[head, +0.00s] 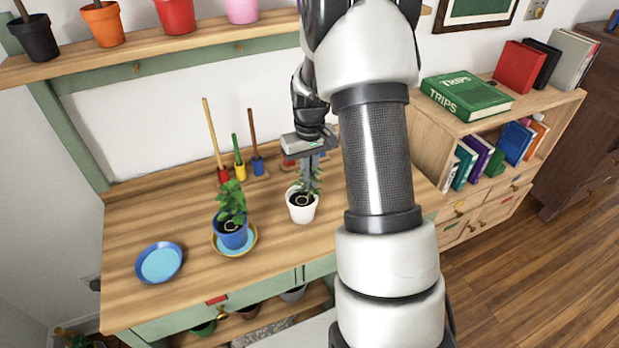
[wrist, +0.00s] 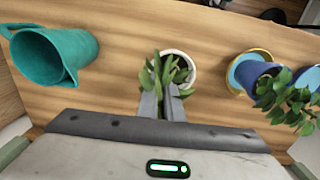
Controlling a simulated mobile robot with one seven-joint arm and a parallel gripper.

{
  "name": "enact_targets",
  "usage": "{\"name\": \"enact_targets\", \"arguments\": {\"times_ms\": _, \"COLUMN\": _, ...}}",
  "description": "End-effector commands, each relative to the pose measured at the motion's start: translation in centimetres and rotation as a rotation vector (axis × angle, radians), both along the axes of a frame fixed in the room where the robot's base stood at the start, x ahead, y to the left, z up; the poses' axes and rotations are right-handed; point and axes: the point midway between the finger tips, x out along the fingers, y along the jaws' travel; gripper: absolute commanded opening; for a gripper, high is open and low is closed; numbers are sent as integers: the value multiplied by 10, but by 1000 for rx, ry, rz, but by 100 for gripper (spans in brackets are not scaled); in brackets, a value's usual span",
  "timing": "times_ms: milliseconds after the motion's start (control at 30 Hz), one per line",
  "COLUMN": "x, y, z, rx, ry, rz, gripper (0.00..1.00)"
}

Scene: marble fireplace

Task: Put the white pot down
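The white pot (head: 302,210), with a leafy green plant in it, is upright at the middle of the wooden bench (head: 180,277). It also shows in the wrist view (wrist: 193,70). My gripper (head: 309,172) points down at the pot from above, its fingers among the leaves. In the wrist view my gripper's fingers (wrist: 165,98) are close together at the pot's near rim and appear shut on it. Leaves hide the exact contact. I cannot tell whether the pot's base touches the bench or hangs just above it.
A blue pot (head: 232,237) with a plant stands on a yellow-rimmed saucer (head: 249,246) left of the white pot. A blue dish (head: 159,263) lies farther left. Small tool-holding cups (head: 240,170) stand behind. A teal pitcher (wrist: 58,55) shows in the wrist view.

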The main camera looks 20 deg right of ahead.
Motion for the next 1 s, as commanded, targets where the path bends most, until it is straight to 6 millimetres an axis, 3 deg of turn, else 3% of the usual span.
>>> {"name": "enact_targets", "arguments": {"times_ms": 33, "x": 0, "y": 0, "z": 0, "rx": 0, "ry": 0, "rz": 0, "gripper": 13}}
{"name": "enact_targets", "arguments": {"times_ms": 100, "x": 0, "y": 0, "z": 0, "rx": 0, "ry": 0, "rz": 0, "gripper": 25}}
{"name": "enact_targets", "arguments": {"times_ms": 500, "x": 0, "y": 0, "z": 8, "rx": -1, "ry": -2, "rz": 0, "gripper": 25}}
{"name": "enact_targets", "arguments": {"times_ms": 1000, "x": 1, "y": 0, "z": 104, "rx": -1, "ry": -3, "rz": 0, "gripper": 25}}
